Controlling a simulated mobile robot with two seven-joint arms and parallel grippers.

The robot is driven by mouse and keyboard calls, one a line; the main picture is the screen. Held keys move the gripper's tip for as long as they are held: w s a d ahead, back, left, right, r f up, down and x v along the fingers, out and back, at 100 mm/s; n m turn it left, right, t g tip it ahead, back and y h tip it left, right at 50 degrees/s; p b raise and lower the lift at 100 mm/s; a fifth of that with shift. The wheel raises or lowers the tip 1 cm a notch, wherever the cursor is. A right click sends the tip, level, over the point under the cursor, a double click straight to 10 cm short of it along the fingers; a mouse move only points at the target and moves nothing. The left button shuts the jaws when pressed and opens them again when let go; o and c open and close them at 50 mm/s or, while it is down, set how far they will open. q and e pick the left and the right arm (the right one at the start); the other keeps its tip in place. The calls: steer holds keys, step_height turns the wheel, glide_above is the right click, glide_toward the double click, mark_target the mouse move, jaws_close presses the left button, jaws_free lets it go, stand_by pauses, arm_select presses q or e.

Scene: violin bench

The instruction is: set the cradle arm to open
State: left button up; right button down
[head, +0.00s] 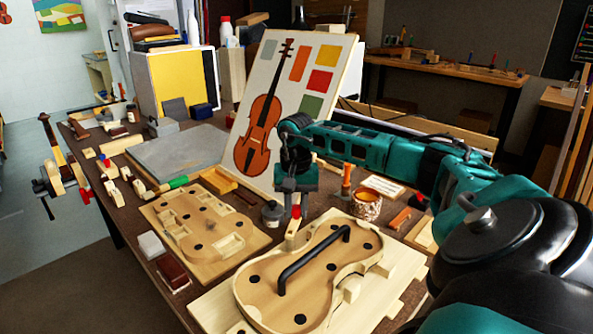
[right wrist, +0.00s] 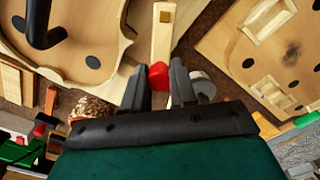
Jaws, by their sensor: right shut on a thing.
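The cradle is a violin-shaped wooden form (head: 262,270) on a pale board at the front, with a black bar across it. A short pale wooden arm (head: 292,234) with a red knob (head: 297,211) stands at its far end; I take it for the cradle arm. In the right wrist view the arm (right wrist: 162,35) runs up from the red knob (right wrist: 158,80). My right gripper (head: 296,203) comes down from above and is shut on the red knob, one finger on each side. The fingers partly hide the knob. My left gripper is not in view.
A second wooden form board (head: 195,247) lies to the left. A grey jar (head: 271,214) stands close beside my right gripper, and a speckled cup (head: 367,207) is to its right. A violin chart panel (head: 318,85) stands behind. Small blocks and tools crowd the bench.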

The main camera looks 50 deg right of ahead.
mark_target(296, 206)
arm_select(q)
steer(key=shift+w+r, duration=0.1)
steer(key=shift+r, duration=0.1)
arm_select(e)
steer(key=c, duration=0.9)
jaws_free()
arm_select(q)
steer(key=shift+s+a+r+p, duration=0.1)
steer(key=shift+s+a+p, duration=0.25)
steer(key=shift+p, duration=0.5)
arm_select(e)
step_height(296, 206, up, 13)
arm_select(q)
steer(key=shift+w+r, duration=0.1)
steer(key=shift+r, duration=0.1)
arm_select(e)
steer(key=shift+a+f, duration=0.1)
